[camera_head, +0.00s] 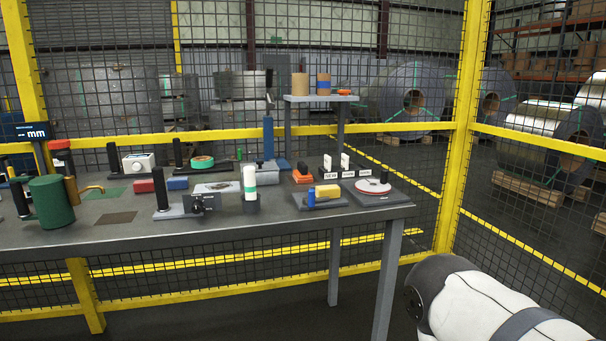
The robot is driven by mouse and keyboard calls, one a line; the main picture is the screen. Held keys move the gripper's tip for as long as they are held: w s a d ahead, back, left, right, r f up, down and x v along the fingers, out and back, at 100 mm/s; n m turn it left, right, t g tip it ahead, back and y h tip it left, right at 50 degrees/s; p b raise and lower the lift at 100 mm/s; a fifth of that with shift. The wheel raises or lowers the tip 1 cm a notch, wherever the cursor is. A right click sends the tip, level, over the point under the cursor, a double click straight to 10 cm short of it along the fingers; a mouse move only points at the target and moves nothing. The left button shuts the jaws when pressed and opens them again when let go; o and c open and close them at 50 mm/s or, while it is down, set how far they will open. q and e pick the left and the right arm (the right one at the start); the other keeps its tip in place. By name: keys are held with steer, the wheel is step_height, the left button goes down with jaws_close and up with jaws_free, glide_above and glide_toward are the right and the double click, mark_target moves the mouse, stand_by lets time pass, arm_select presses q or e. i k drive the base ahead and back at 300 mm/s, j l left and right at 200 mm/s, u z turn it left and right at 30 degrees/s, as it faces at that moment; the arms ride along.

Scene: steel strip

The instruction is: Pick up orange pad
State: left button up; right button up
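A small orange block (302,178), which looks like the orange pad, lies on the grey workbench (255,226) right of its middle, with a dark object on top of it. A smaller orange item (344,91) lies on the raised shelf behind; I cannot tell which of the two is the pad. Neither of my grippers is in view. Only a white and grey link of my own arm shows at the lower right, apart from the bench.
A yellow block (328,192) on a dark stand and a disc plate (373,187) sit at the bench's right end. A white-green bottle (249,182) stands near the front edge, a green cylinder (51,201) at left. A yellow-framed mesh fence (420,127) stands behind.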

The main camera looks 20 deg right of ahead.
mark_target(302, 175)
steer(key=i+l+u, duration=0.15)
steer(key=l, duration=0.5)
steer(key=i+l+u, duration=0.15)
steer(key=l, duration=0.5)
steer(key=l+u, duration=0.15)
steer(key=l, duration=0.55)
steer(key=i, duration=0.05)
